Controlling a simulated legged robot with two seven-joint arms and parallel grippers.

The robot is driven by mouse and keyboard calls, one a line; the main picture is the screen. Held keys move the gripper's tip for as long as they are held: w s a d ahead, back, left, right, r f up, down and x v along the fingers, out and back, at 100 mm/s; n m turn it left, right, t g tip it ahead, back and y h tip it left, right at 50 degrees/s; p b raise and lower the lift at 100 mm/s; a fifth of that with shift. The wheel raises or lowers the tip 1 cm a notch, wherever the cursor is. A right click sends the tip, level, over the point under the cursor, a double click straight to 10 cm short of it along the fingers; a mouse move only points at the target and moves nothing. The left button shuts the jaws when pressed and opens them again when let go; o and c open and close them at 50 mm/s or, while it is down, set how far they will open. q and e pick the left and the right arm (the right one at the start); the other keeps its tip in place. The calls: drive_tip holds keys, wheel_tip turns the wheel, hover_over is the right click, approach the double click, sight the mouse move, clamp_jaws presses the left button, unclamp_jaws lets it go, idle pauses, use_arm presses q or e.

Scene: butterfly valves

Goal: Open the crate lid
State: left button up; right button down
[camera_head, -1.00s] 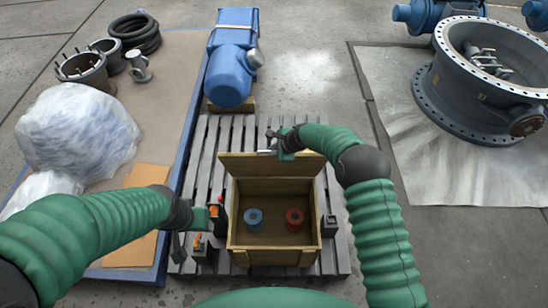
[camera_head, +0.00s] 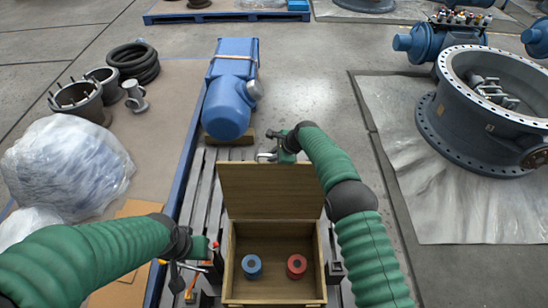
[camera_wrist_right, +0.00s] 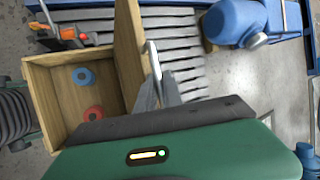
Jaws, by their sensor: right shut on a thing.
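The wooden crate (camera_head: 232,292) stands open at the bottom middle of the head view, its lid (camera_head: 268,192) raised along the far side. A blue ring-like part (camera_head: 252,266) and a red one (camera_head: 297,265) lie inside; both also show in the right wrist view. My right gripper (camera_head: 268,156) is at the lid's top edge. In the wrist view its grey fingers (camera_wrist_right: 159,88) are shut on a silver handle (camera_wrist_right: 153,60) beside the lid's outer face (camera_wrist_right: 129,50). My left gripper (camera_head: 212,256) is left of the crate; its fingers are too small to judge.
The crate stands on a slatted pallet (camera_head: 200,185). A blue motor (camera_head: 230,95) lies behind the lid. Orange-handled tools (camera_head: 190,285) are beside my left gripper. A plastic-wrapped bundle (camera_head: 65,165) is at left and a large grey valve (camera_head: 480,115) at right.

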drive_tip(key=shift+s+d+f, duration=0.1)
drive_tip(key=shift+s+f, duration=0.1)
drive_tip(key=shift+f, duration=0.15)
drive_tip(key=c, duration=1.6)
unclamp_jaws()
drive_tip(key=shift+o, duration=0.5)
drive_tip(key=shift+s, duration=0.1)
drive_tip(key=shift+s+d+r, duration=0.15)
drive_tip(key=shift+d+r, duration=0.05)
drive_tip(key=shift+r, duration=0.3)
drive_tip(key=v, duration=1.6)
drive_tip(key=shift+r+b, duration=0.15)
drive_tip(key=shift+b, duration=0.3)
drive_tip(key=shift+a, duration=0.15)
